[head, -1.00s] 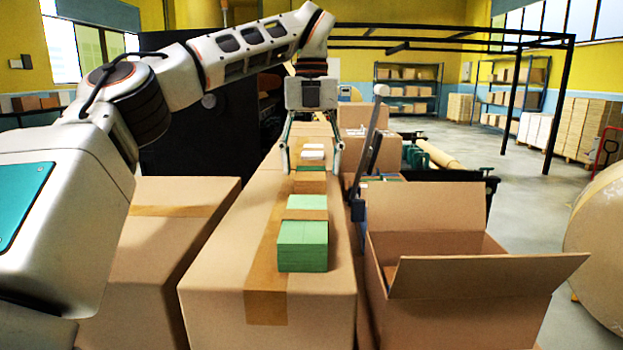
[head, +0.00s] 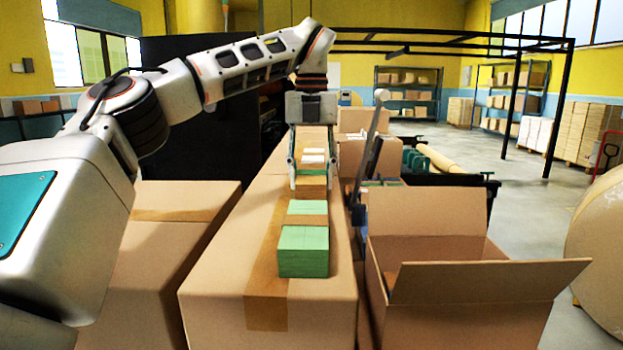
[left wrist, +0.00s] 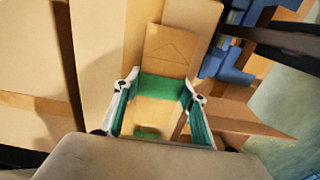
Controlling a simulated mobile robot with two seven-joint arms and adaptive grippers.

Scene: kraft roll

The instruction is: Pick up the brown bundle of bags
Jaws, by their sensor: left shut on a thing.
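The brown bundle of bags (head: 312,192) is on the long carton (head: 215,275), behind a green bundle (head: 303,250) with a brown band. In the left wrist view the brown bundle (left wrist: 168,48) shows a thin triangle line on its top and a green band across it. My left gripper (head: 311,184) points down and is shut on the brown bundle, one finger on each side. The fingertips (left wrist: 159,88) lie beside the green band in the left wrist view. Whether the bundle is clear of the carton cannot be told. My right gripper is not in view.
An open carton (head: 460,315) with raised flaps stands at the right.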

